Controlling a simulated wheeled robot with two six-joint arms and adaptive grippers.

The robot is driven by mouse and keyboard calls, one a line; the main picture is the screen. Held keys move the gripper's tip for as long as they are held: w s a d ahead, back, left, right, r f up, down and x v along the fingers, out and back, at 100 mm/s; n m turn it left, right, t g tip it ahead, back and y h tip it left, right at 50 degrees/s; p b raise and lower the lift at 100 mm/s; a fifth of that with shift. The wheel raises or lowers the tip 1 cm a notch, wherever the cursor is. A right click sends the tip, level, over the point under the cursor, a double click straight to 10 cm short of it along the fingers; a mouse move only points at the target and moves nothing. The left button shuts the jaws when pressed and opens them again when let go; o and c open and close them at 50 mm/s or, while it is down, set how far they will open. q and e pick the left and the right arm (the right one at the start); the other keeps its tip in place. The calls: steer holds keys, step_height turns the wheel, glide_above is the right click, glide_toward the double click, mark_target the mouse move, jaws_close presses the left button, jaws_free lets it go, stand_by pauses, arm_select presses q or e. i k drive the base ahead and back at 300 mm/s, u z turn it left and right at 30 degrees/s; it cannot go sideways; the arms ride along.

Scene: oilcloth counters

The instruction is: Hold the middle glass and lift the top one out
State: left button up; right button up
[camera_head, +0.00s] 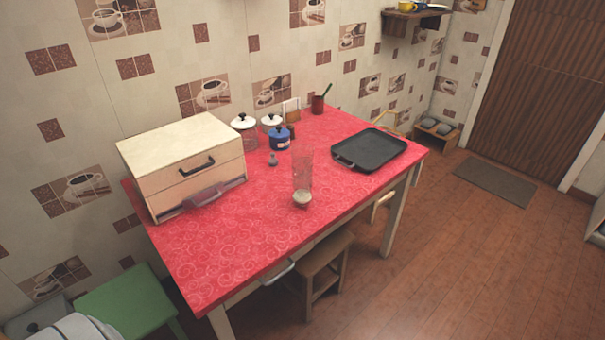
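A tall stack of clear glasses (303,168) stands upright near the middle of the red-covered table (210,260). The glasses are nested, and their separate rims are hard to make out at this size. The base of the stack looks pale and thick. Neither of my grippers shows in the head view, and nothing is touching the stack.
A beige bread box (185,160) stands on the left. Jars (244,128), a blue pot (279,138) and a small grey item (273,159) are behind the stack. A black griddle tray (370,150) lies to its right. The table front is clear.

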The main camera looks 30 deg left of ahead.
mark_target(301, 154)
steer(key=z, duration=0.8)
steer(key=i, duration=1.85)
steer(key=u, duration=2.7)
